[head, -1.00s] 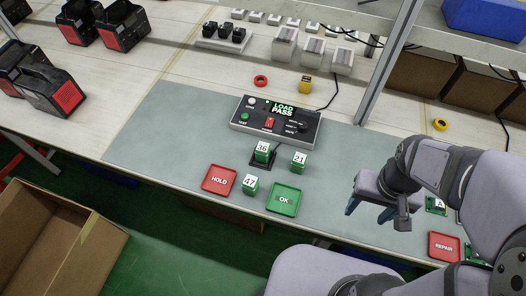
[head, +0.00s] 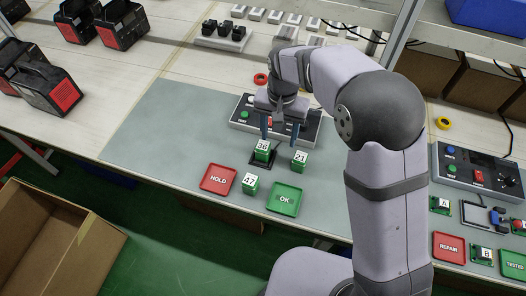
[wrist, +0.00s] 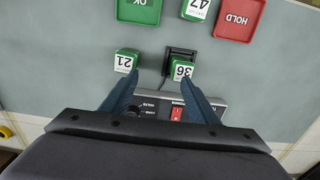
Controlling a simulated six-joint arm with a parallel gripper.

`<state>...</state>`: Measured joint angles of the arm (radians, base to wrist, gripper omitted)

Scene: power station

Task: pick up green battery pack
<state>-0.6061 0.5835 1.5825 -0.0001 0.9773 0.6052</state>
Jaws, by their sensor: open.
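Three green battery packs with white number labels are on the grey mat. Pack 36 (head: 262,151) stands upright on a small black dock (head: 258,163) in front of the tester. Pack 21 (head: 299,160) stands to its right and pack 47 (head: 250,184) stands nearer, between the red and green trays. My gripper (head: 280,134) is open and empty, above the tester's front edge and close to pack 36. In the wrist view, pack 36 (wrist: 182,70) and pack 21 (wrist: 125,61) lie beyond the spread blue fingertips (wrist: 163,81).
A red HOLD tray (head: 218,179) and a green OK tray (head: 285,198) lie on the mat's near side. The tester (head: 240,116) is partly behind my gripper. A second tester (head: 475,170) and a red REPAIR tray (head: 448,247) are at the right. The mat's left side is clear.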

